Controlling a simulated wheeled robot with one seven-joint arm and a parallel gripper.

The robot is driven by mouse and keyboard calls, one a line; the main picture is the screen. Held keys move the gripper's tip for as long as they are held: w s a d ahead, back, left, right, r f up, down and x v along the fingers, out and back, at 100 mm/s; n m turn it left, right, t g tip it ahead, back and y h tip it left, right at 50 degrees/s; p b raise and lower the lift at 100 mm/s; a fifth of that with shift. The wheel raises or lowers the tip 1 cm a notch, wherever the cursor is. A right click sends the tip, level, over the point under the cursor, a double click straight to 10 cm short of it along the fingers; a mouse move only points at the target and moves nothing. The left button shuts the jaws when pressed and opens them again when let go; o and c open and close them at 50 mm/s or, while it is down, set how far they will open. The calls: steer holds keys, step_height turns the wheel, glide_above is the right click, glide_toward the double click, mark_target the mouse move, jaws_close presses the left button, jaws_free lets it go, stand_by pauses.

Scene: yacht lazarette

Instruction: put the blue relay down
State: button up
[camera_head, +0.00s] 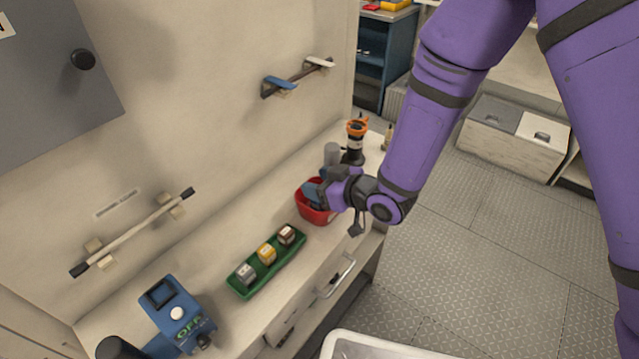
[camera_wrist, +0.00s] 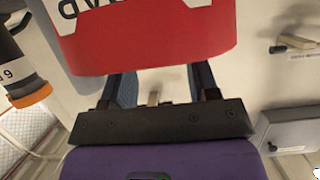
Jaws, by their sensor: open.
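I cannot make out a blue relay in either view. My gripper (camera_head: 314,191) is at the red bin (camera_head: 304,210) on the bench, its fingers reaching over the bin's opening. In the wrist view my gripper (camera_wrist: 163,80) has its two blue-grey fingers spread apart, with their tips hidden behind the lettered red bin wall (camera_wrist: 150,45). A small beige piece shows between the fingers, and I cannot tell what it is. The inside of the bin is hidden. A green tray (camera_head: 240,291) left of the bin holds a grey, a yellow and a brown relay (camera_head: 286,235).
Behind the bin stand a grey cylinder (camera_head: 332,155) and a black item with an orange top (camera_head: 357,130). A blue device (camera_head: 172,312) sits at the bench's near left. Rails stick out of the wall. Bare bench lies between tray and wall.

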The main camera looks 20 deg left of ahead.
steer(key=v, duration=1.2)
steer(key=shift+r, duration=0.25)
steer(key=w+d+r+m+t+h, duration=0.25)
steer(key=d+r+h, duration=0.25)
steer(key=d+r, duration=0.45)
steer(key=w+d+r+m+t+h, duration=0.1)
steer(key=w+d+r+m+h, duration=0.5)
steer(key=d, duration=0.6)
steer(key=s+d+r+m+g, duration=0.1)
steer(key=s+d+r, duration=0.3)
steer(key=s, duration=0.3)
steer(key=s+d+r+m+g+h, duration=0.1)
steer(key=s+d+r+m, duration=0.1)
steer(key=s, duration=0.6)
steer(key=s+d+r+m+g, duration=0.1)
steer(key=s+d+r+m, duration=0.1)
steer(key=s+d+r, duration=0.3)
steer(key=s+d, duration=0.1)
steer(key=s, duration=0.1)
steer(key=shift+s+d+r+g+h, duration=0.3)
steer(key=shift+s+d+g+h, duration=0.05)
steer(key=shift+s+d+h, duration=0.05)
